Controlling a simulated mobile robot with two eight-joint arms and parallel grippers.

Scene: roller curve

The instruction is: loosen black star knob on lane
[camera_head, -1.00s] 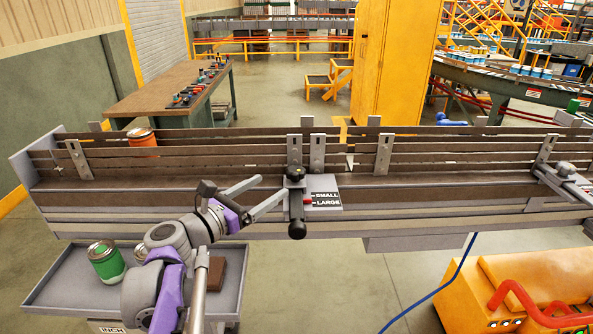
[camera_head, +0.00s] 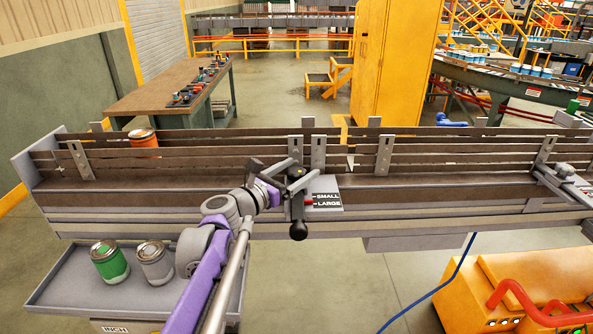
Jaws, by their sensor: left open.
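The black star knob (camera_head: 296,173) sits on a metal bracket at the middle of the lane (camera_head: 400,183). My left gripper (camera_head: 300,174) is open, with its fingers reaching in on either side of the knob. Whether the fingers touch the knob I cannot tell. A black handle (camera_head: 298,230) hangs from the bracket below, and a red pointer (camera_head: 309,201) is beside the SMALL and LARGE label plate (camera_head: 327,192). My right gripper is not in view.
A green can (camera_head: 109,262) and a grey can (camera_head: 154,262) stand on the tray (camera_head: 62,287). An orange machine (camera_head: 475,290) is at lower right.

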